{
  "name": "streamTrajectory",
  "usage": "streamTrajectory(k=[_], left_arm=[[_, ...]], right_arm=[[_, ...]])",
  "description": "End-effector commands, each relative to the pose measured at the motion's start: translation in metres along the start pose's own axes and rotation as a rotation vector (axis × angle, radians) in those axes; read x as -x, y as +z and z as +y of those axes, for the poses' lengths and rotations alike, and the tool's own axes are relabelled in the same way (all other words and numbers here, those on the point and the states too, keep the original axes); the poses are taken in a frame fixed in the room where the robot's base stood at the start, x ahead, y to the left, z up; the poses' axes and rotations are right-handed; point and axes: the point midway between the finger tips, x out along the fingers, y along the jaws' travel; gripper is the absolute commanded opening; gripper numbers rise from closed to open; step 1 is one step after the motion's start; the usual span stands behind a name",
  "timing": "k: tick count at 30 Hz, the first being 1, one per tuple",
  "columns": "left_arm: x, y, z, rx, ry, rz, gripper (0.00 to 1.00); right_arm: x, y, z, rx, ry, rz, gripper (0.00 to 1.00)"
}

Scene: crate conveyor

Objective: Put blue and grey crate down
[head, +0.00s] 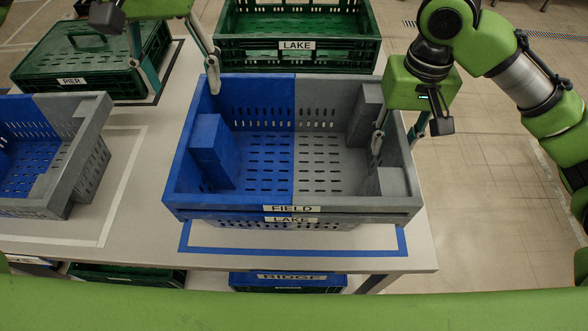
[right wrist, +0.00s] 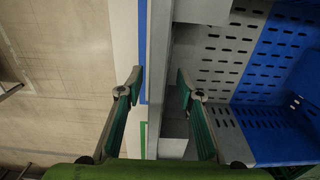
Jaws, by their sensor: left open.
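The blue and grey crate labelled FIELD (head: 240,208) is blue on the left and grey on the right. It sits level on a second crate labelled LAKE (head: 290,219), which is mostly hidden beneath it. My left gripper (head: 183,85) is open at the back left corner, one fingertip just inside the crate and the other outside. My right gripper (head: 398,138) is open astride the grey right wall. In the right wrist view its fingers (right wrist: 158,82) stand either side of that wall (right wrist: 159,60), with gaps visible.
A blue tape outline (head: 200,249) surrounds the stack on the table (head: 420,240). Another blue and grey crate (head: 82,180) stands left. Green crates labelled PIER (head: 40,82) and LAKE (head: 260,50) stand behind. A blue crate labelled RIDGE (head: 250,281) is below. Open floor lies right.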

Motion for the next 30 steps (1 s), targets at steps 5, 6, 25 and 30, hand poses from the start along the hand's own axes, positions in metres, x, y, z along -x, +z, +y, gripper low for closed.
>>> streamTrajectory(k=[5,6,25,30], left_arm=[[0.012,0.0,0.0,0.001,0.0,0.0,0.59],[0.013,0.0,0.0,0.0,0.0,-0.001,0.59],[0.013,0.0,0.0,0.0,0.0,-0.001,0.59],[0.013,0.0,0.0,0.0,0.0,-0.001,0.59]], right_arm=[[0.001,0.0,0.0,0.0,0.0,0.001,0.34],[0.002,0.0,0.0,0.0,0.0,0.001,0.34],[0.1,-0.001,0.001,-0.002,0.001,0.004,0.34],[0.115,0.0,0.0,0.0,0.001,0.001,0.34]])
